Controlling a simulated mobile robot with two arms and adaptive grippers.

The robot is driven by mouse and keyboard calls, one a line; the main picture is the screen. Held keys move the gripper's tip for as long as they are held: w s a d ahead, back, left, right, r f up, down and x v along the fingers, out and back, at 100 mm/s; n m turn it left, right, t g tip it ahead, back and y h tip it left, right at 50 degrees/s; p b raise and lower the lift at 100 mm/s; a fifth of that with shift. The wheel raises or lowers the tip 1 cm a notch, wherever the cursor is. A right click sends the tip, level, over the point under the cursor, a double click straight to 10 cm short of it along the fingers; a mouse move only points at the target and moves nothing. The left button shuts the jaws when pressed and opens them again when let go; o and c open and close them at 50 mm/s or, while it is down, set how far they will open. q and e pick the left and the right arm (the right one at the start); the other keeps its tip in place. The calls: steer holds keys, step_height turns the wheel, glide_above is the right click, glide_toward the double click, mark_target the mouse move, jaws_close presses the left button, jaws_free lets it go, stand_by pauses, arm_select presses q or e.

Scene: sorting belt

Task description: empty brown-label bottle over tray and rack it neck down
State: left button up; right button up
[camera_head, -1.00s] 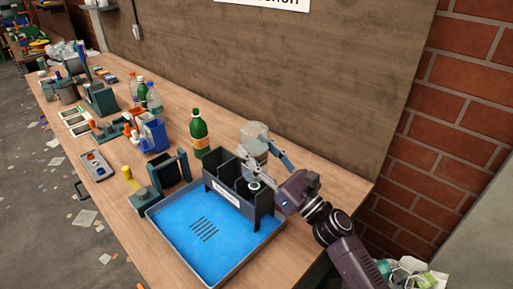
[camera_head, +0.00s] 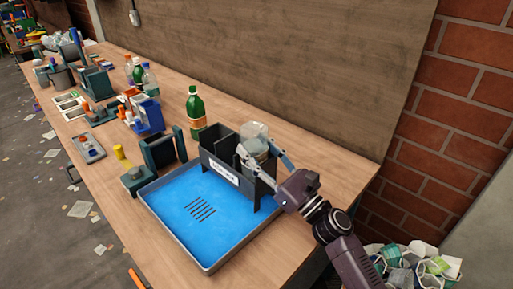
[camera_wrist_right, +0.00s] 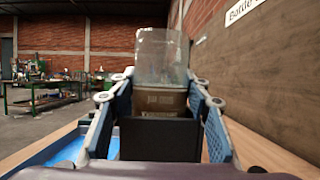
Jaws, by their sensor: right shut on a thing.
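A clear bottle (camera_head: 254,136) with a brown label stands base up over the right part of the dark rack (camera_head: 211,172). My right gripper (camera_head: 258,152) is shut on it from the front right. In the right wrist view the bottle (camera_wrist_right: 161,62) looks upright in line, with its brown label band (camera_wrist_right: 160,101) between the fingers (camera_wrist_right: 160,88). Its lower end is hidden behind the rack wall (camera_wrist_right: 160,140), so I cannot tell whether the neck touches bottom. The blue tray (camera_head: 170,232) lies in front of the rack. My left gripper is not in view.
A green bottle (camera_head: 195,108) stands behind the rack's left end. A dark stand (camera_head: 163,152) and a yellow cylinder (camera_head: 118,152) are left of the tray. More bottles and a blue holder (camera_head: 150,116) stand farther back. The table's right end is clear.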

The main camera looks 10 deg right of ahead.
steer(key=shift+f, duration=0.1)
steer(key=o, duration=1.5)
steer(key=shift+c, duration=0.2)
steer(key=shift+f, duration=0.1)
steer(key=shift+s+d+f, duration=0.15)
steer(key=shift+s+d, duration=0.05)
steer(key=shift+s, duration=0.05)
steer(key=v, duration=1.1)
steer(key=shift+s, duration=0.15)
